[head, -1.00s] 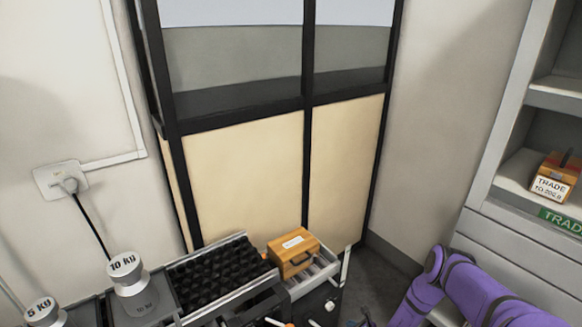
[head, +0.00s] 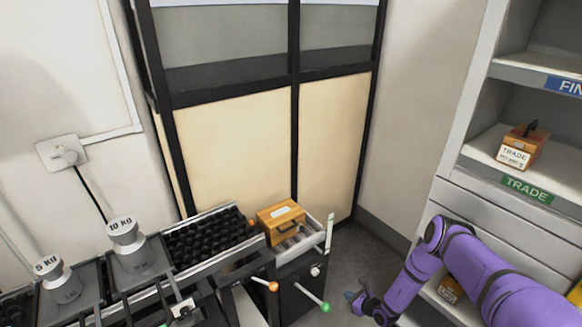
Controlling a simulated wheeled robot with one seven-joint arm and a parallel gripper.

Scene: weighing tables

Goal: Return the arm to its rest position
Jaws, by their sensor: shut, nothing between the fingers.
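My purple arm comes in from the lower right in the head view and bends down to the left. My gripper (head: 357,297) is at its end, small and low, over the grey floor to the right of the black cabinet. It appears shut, with nothing seen in it. It is apart from the cabinet and from the shelf unit.
A wooden box (head: 281,219) sits on the roller end (head: 300,243) of the bench. Weights marked 10 KG (head: 127,243) and 5 KG (head: 58,280) stand at left. Levers (head: 311,297) stick out in front. Shelves (head: 480,150) at right hold a TRADE box (head: 518,148).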

